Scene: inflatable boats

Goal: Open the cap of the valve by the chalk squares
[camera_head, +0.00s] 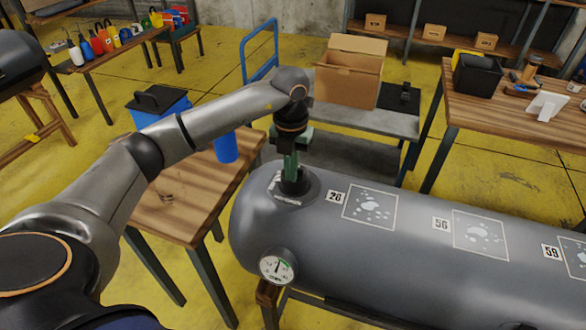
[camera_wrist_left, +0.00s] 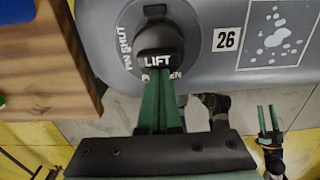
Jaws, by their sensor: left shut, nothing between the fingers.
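The valve (camera_head: 309,188) is a dark round fitting on top of the grey inflatable tube (camera_head: 330,235), at its left end, beside the chalk square numbered 26 (camera_head: 370,208). In the left wrist view its black cap (camera_wrist_left: 155,38) sits over the middle of the valve, with a tab marked LIFT. Lettering on the ring around it is partly hidden. My left gripper (camera_head: 291,178) points down at the valve. Its green fingers (camera_wrist_left: 160,82) are shut together, with their tips at the LIFT tab; contact is unclear. My right gripper (camera_wrist_left: 267,118) shows small at lower right, its fingers apart.
More chalk squares, 56 (camera_head: 480,236) and 59, run along the tube to the right. A pressure gauge (camera_head: 277,267) is on the tube's near side. A wooden table (camera_head: 185,200) stands close on the left. A bench with a cardboard box (camera_head: 348,78) stands behind.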

